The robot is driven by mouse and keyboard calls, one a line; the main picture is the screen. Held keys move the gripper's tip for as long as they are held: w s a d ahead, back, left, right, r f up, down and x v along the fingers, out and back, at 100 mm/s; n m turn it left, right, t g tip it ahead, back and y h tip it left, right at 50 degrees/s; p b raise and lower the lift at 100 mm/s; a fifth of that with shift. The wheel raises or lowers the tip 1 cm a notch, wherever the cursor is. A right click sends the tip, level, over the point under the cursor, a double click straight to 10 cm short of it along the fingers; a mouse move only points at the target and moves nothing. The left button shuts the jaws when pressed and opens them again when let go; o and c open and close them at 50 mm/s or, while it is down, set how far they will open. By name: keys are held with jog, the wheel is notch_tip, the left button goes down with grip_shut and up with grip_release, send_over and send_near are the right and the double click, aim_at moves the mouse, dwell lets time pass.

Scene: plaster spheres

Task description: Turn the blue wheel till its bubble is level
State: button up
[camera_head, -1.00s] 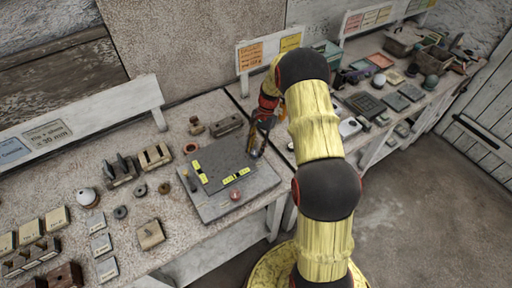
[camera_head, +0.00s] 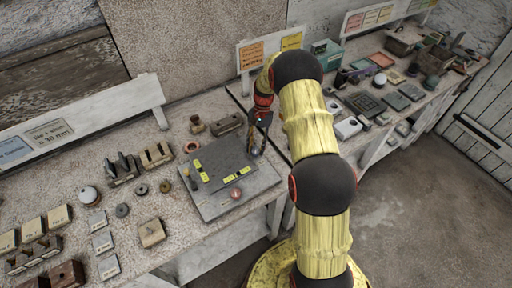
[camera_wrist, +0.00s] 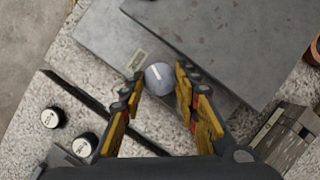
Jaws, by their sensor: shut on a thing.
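A grey-blue round wheel (camera_wrist: 159,78) with a white line across its top stands at the corner of a grey plate in the wrist view. My gripper (camera_wrist: 158,82) has its yellow fingers on either side of the wheel and is shut on it. In the head view my gripper (camera_head: 257,148) is at the right back corner of the grey plate (camera_head: 215,208), and the wheel is hidden there. Two yellow level vials, one at the left (camera_head: 200,171) and one at the front (camera_head: 237,173), lie on the plate. Their bubbles are too small to read.
A red knob (camera_head: 235,193) is at the plate's front edge. A grey block (camera_head: 228,123) stands behind the plate. Two dark round pieces with pale tops, one shown here (camera_wrist: 53,117), lie near my gripper. Blocks and rings crowd the bench at the left.

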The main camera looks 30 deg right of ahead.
jog(key=o, duration=0.9)
jog(key=shift+c, duration=0.2)
